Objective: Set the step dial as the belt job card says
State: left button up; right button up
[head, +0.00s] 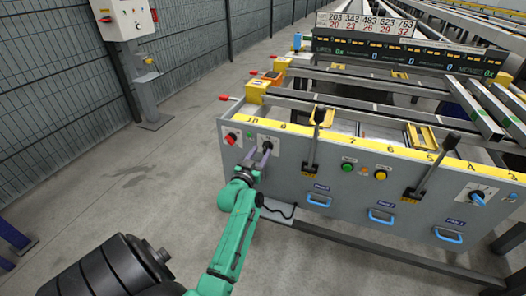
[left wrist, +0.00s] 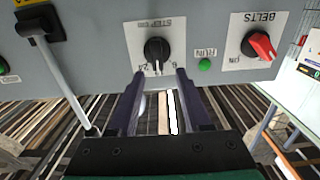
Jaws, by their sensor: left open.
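The step dial is a black round knob on a white plate on the grey front panel; it shows in the left wrist view (left wrist: 157,50), where the picture is upside down, and small in the head view (head: 268,146). Its scale is only partly readable, with a "24" near one end. My left gripper (head: 258,158) is open, its dark fingers just short of the dial; in the left wrist view its fingertips (left wrist: 161,72) sit either side of the knob's lower edge, with nothing between them. I cannot make out any belt job card for certain. My right gripper is not in view.
A red BELTS switch (left wrist: 262,45) and a green RUN lamp (left wrist: 205,65) sit beside the dial. Black levers (head: 316,135), green and yellow buttons, and blue handles (head: 318,201) line the panel. A number board (head: 366,24) stands behind.

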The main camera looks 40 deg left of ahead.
aim_at(267, 148)
pick_arm(q)
jog(key=x, duration=0.2)
jog(key=shift+w, duration=0.35)
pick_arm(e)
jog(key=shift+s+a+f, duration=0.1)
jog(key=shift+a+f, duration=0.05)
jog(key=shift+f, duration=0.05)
pick_arm(q)
jog(key=shift+s, duration=0.1)
grip_shut()
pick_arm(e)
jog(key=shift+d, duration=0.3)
